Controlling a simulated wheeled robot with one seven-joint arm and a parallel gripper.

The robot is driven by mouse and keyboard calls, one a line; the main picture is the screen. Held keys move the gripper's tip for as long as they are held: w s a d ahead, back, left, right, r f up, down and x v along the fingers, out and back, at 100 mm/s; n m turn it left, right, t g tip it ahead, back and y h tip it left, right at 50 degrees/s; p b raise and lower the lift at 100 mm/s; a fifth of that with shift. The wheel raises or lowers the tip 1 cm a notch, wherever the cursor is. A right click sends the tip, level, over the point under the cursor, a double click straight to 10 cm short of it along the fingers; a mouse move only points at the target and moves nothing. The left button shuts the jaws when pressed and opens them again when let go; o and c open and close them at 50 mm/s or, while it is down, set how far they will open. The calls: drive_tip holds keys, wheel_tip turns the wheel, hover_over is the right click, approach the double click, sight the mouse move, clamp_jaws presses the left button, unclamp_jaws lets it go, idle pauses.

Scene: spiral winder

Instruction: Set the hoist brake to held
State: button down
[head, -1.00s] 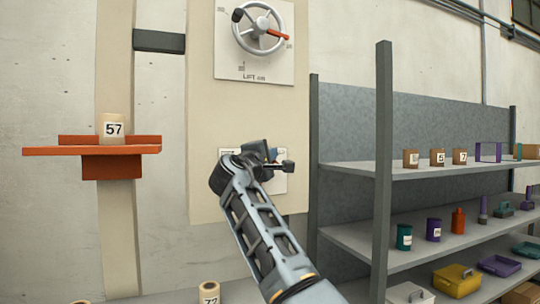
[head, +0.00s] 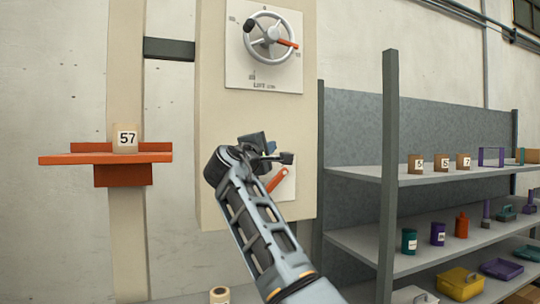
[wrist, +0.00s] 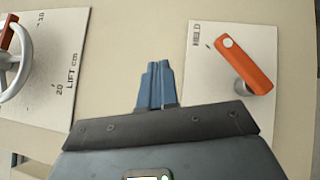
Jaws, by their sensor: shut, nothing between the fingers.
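The brake lever is an orange bar (wrist: 248,64) on a white plate (wrist: 262,112) marked HELD in the wrist view. A pale round spot is at the bar's upper-left end, near the lettering, and a grey post shows beneath it. In the head view the orange lever (head: 277,180) slants from lower left to upper right, and my wrist hides part of its plate (head: 288,188). My gripper (wrist: 157,84) is shut and empty. In the wrist view its blue fingers are left of the lever and apart from it, in front of the bare beige panel.
A handwheel (head: 272,36) on a plate marked LIFT is higher on the beige panel (head: 215,110). Grey shelves (head: 350,171) with several boxes and cans stand close at right.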

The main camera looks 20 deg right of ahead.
drive_tip(key=s+a+r+b, duration=0.1)
drive_tip(key=s+a+r, duration=0.2)
drive_tip(key=s, duration=0.2)
drive_tip(key=shift+s+a+r+b, duration=0.35)
drive_tip(key=shift+s+a+r, duration=0.05)
